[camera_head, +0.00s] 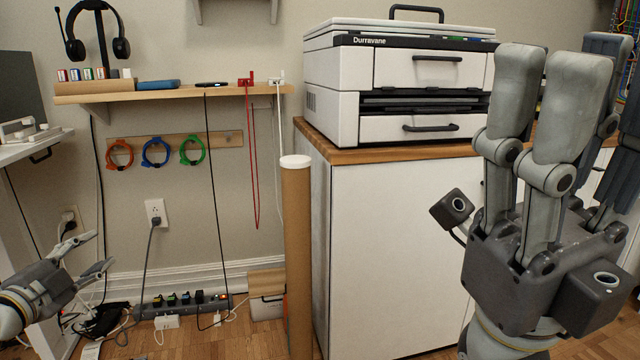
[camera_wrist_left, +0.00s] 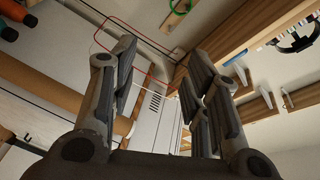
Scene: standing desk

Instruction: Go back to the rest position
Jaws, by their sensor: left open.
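My left gripper (camera_head: 97,253) comes in from the lower left edge in the head view, low beside the desk. Its slim fingers are spread open, pointing right, with nothing between them. In the left wrist view its fingers (camera_wrist_left: 162,85) stand apart on both sides, and the gap is empty. My right gripper (camera_head: 575,75) is large and near at the right of the head view. Its fingers point up and stand apart, with no object seen between them. It covers part of the cabinet's right side.
A white cabinet (camera_head: 400,260) bears a Durravane machine (camera_head: 340,60). A tall cardboard tube (camera_head: 297,250) stands at its left. A wall shelf (camera_head: 170,93) holds a headphone stand; red and white cables hang from it. A power strip (camera_head: 185,303) and cables lie near the left gripper.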

